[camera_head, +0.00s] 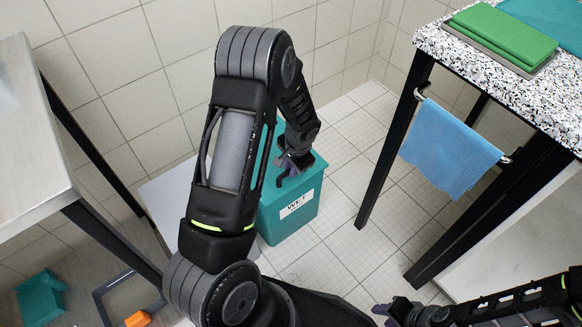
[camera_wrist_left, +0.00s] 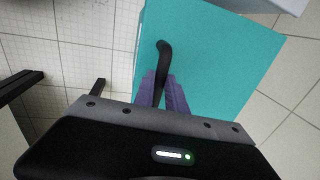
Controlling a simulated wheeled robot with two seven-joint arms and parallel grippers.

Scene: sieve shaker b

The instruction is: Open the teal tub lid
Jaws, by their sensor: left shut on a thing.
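The teal tub (camera_head: 286,222) stands on the tiled floor with a white label reading WET. Its teal lid (camera_wrist_left: 220,62) fills much of the left wrist view; in the head view my left arm hides much of it. I cannot tell whether the lid is flat or raised. A black curved handle (camera_wrist_left: 164,56) is on the lid. My left gripper (camera_wrist_left: 163,92) is shut on this handle; in the head view it is at the tub's top (camera_head: 287,172). My right gripper (camera_head: 384,312) is low at the bottom right, apart from the tub; its jaw gap is unclear.
A speckled counter (camera_head: 480,62) with green boards (camera_head: 506,32) and a blue towel (camera_head: 450,148) on a rail stands at right. A steel table (camera_head: 30,140) is at left. A teal container (camera_head: 40,298) and an orange block (camera_head: 138,319) lie low left. Floor right of the tub is clear.

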